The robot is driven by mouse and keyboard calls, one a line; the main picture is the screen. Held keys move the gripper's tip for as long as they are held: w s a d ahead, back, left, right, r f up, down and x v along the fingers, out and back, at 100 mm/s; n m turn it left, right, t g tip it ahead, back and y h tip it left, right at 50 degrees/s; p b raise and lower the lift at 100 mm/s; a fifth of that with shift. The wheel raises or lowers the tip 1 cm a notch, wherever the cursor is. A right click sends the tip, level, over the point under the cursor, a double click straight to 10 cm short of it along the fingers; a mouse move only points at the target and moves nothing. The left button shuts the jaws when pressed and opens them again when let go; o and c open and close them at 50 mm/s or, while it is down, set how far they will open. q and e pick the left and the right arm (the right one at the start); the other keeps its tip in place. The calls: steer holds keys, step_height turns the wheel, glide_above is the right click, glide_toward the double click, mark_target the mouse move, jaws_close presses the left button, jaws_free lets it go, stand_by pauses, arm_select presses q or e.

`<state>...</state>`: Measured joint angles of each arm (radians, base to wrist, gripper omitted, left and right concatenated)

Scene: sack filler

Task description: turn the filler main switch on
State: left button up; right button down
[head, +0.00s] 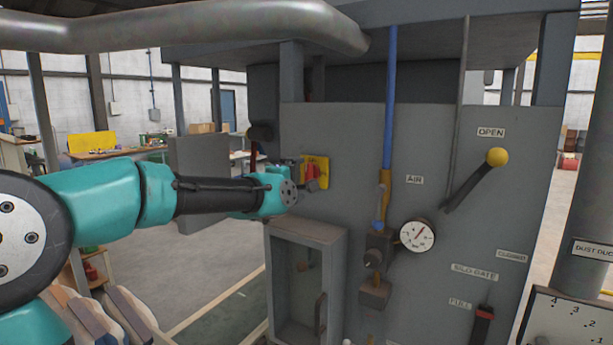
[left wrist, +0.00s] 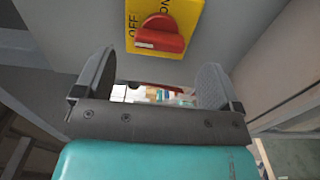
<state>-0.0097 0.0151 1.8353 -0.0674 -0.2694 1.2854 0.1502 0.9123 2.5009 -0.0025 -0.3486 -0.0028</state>
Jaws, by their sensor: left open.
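The main switch is a red rotary knob (head: 312,173) on a yellow plate (head: 323,162), fixed to the grey front panel of the filler. In the left wrist view the knob (left wrist: 163,36) shows at the top, with the words OFF and ON on the yellow plate (left wrist: 190,12). A white mark on the knob lies at its left end, on the OFF side. My left gripper (left wrist: 155,82) is open and empty, pointing at the panel. The knob appears ahead of the fingers, between them and apart from both. In the head view my left wrist is just left of the plate. My right gripper is not in view.
Right of the switch are a blue air pipe (head: 390,95), a pressure gauge (head: 417,235) and a yellow-knobbed lever (head: 497,157). A glass-fronted box (head: 308,280) stands below the switch. A grey box (head: 200,180) is behind my left forearm. A thick duct (head: 200,27) crosses above.

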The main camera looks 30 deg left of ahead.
mark_target(306, 175)
arm_select(q)
steer(key=shift+w+d, duration=0.1)
steer(key=shift+w, duration=2.5)
steer(key=c, duration=0.9)
